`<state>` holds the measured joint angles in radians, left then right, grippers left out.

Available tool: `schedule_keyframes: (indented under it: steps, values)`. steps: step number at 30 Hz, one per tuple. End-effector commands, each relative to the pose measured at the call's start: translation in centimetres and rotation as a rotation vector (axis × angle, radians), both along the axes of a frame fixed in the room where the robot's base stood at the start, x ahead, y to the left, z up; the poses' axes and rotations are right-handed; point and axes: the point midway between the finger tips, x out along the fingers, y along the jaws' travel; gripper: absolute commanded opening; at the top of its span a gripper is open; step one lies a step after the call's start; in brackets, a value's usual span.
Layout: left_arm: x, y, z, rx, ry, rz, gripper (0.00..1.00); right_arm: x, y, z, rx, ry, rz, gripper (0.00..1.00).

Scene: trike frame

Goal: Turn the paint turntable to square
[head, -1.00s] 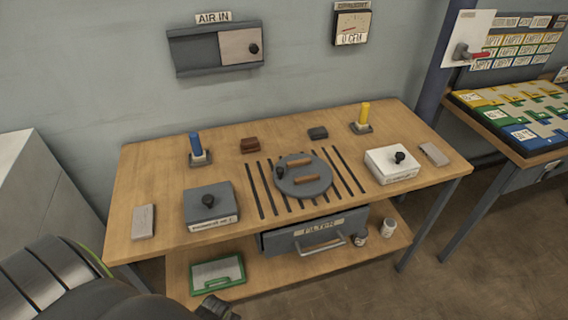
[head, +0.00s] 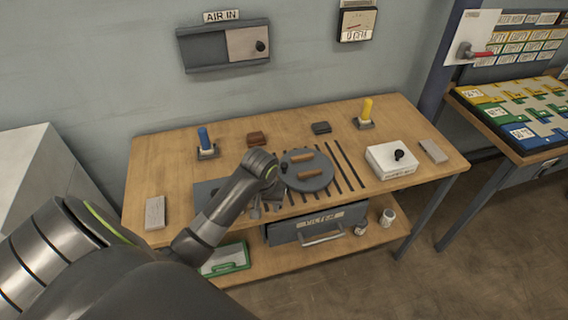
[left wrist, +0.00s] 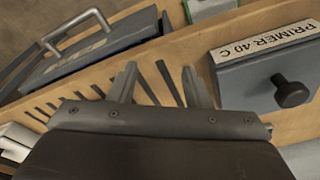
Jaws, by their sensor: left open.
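The paint turntable (head: 318,183) is a round grey disc on the bench, with two orange-brown bars on top and a dark knob at its left side. It sits over a row of dark slots. My left gripper (head: 264,208) is just left of the turntable, over the slots, and my wrist covers part of the disc's left edge. In the left wrist view the gripper (left wrist: 160,84) has its two fingers apart with nothing between them. The turntable is not visible there. My right gripper is not in view.
A grey box labelled PRIMER 40 C (left wrist: 262,85) with a black knob stands close by; my arm partly hides it in the head view. A white knobbed box (head: 385,170), blue peg (head: 204,138) and yellow peg (head: 366,108) stand around. The filter drawer (head: 318,224) is below.

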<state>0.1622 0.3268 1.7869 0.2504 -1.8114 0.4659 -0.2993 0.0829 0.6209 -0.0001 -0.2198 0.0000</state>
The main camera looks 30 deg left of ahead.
Motion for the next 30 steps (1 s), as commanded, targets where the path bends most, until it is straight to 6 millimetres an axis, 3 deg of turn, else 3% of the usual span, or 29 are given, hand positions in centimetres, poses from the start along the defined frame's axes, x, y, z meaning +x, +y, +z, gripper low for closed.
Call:
schedule_keyframes:
  steps: [5,12,18,23,30]
  values:
    - [5.2,1.3,2.8,-0.015,0.025,0.106,0.44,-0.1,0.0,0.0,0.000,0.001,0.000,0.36]
    - [12.7,3.4,10.0,-0.062,0.073,0.327,0.44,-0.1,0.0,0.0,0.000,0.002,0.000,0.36]
    - [15.6,4.3,14.7,-0.100,0.098,0.449,0.44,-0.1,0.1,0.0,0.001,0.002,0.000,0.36]
    - [16.1,4.5,15.6,-0.111,0.109,0.483,0.44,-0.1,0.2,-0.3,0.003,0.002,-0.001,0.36]
    - [16.2,4.5,13.4,-0.112,0.108,0.484,0.44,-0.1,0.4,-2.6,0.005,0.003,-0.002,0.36]
